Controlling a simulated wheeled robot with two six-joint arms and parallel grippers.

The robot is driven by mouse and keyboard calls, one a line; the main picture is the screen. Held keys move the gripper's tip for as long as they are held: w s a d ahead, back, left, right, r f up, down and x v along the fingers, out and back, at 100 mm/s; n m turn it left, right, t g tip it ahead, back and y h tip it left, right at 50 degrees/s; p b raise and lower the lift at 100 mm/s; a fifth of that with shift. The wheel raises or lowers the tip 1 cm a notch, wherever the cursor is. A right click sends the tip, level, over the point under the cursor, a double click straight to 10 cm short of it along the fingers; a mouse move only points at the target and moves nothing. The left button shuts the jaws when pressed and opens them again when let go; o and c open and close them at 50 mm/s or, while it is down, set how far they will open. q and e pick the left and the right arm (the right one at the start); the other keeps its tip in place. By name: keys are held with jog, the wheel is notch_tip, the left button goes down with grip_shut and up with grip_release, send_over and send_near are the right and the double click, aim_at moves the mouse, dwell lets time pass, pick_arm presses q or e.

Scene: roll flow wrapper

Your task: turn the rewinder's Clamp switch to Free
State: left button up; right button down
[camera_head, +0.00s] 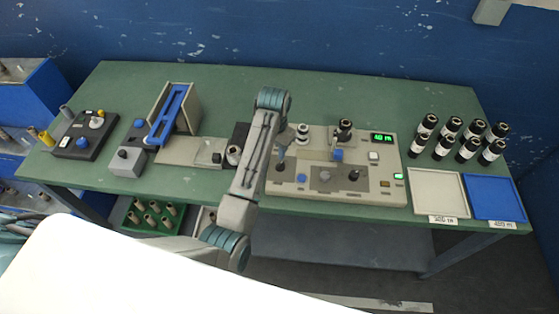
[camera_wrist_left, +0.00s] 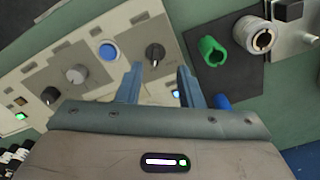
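The rewinder's panel (camera_head: 322,197) is a pale box on the bench. A dark rotary knob (camera_wrist_left: 155,53) sits near its left end, next to a blue button (camera_wrist_left: 108,51); it looks like the Clamp switch, but its label and setting are unreadable. My left gripper (camera_wrist_left: 160,72) is open and empty, pointing at this knob. The knob shows between and just beyond the fingertips; I cannot tell whether they touch it. In the head view my left gripper (camera_head: 281,158) hangs over the panel's left end, covering the knob. My right gripper is in neither view.
A grey knob (camera_wrist_left: 77,74) and another dark knob (camera_wrist_left: 50,95) stand farther along the panel. A green part (camera_wrist_left: 212,50) and a pale spindle (camera_wrist_left: 260,38) are close beside the gripper. Black rolls (camera_head: 467,149), a pale tray (camera_head: 437,192) and a blue tray (camera_head: 493,197) lie right.

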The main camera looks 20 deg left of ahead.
aim_at(279, 165)
pick_arm(q)
jog(key=f+p, duration=0.1)
jog(key=f, duration=0.2)
jog(key=w+f+p, duration=0.1)
jog(key=f, duration=0.2)
jog(key=d+f+p, duration=0.1)
jog(key=f, duration=0.1)
jog(key=shift+w+f, duration=0.2)
jog(key=shift+f, duration=0.2)
jog(key=shift+c, duration=0.2)
grip_shut()
